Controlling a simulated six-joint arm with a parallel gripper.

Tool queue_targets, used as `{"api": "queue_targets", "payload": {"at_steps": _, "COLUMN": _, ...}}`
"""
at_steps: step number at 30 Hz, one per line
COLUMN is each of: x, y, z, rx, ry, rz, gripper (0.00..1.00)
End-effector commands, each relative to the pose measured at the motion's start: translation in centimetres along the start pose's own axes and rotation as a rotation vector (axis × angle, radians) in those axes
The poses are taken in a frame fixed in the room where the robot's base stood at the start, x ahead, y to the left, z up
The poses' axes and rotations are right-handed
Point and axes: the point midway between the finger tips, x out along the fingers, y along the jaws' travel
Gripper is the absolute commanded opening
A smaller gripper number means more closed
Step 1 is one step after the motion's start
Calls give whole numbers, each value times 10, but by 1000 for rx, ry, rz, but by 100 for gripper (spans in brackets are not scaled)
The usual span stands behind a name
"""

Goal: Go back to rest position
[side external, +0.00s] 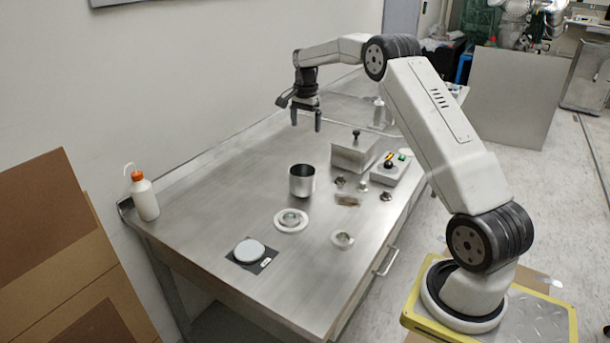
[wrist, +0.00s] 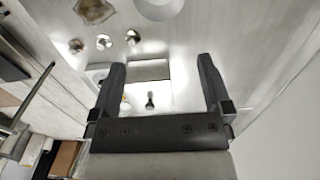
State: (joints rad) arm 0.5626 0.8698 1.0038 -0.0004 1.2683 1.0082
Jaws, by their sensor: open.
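My gripper (side external: 306,122) hangs above the steel table, toward its back, with its fingers pointing down. Its two fingers are apart and nothing is between them. In the wrist view my gripper (wrist: 160,88) is also open, and the metal box with a black knob (wrist: 150,98) shows beyond the gap. In the side view that metal box (side external: 352,154) stands on the table to the right of and below my gripper. A metal cup (side external: 302,181) stands upright on the table nearer the camera. My gripper touches none of these.
A white bottle (side external: 144,197) stands at the left edge. A wall rises behind.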

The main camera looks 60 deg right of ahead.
Motion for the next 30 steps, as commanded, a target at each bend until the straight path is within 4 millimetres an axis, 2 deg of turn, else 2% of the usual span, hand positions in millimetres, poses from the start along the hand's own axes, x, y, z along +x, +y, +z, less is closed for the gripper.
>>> {"api": "queue_targets", "payload": {"at_steps": 5, "x": 0, "y": -1, "z": 9, "rx": -34, "ry": 3, "rz": -4, "gripper": 100}}
{"api": "queue_targets", "payload": {"at_steps": 11, "x": 0, "y": -1, "z": 38, "rx": -149, "ry": 12, "rz": -19, "gripper": 100}}
{"api": "queue_targets", "payload": {"at_steps": 20, "x": 4, "y": 12, "z": 107, "rx": -431, "ry": 37, "rz": -52, "gripper": 100}}
{"api": "queue_targets", "payload": {"at_steps": 30, "x": 13, "y": 49, "z": 184, "rx": -761, "ry": 71, "rz": -90, "gripper": 100}}
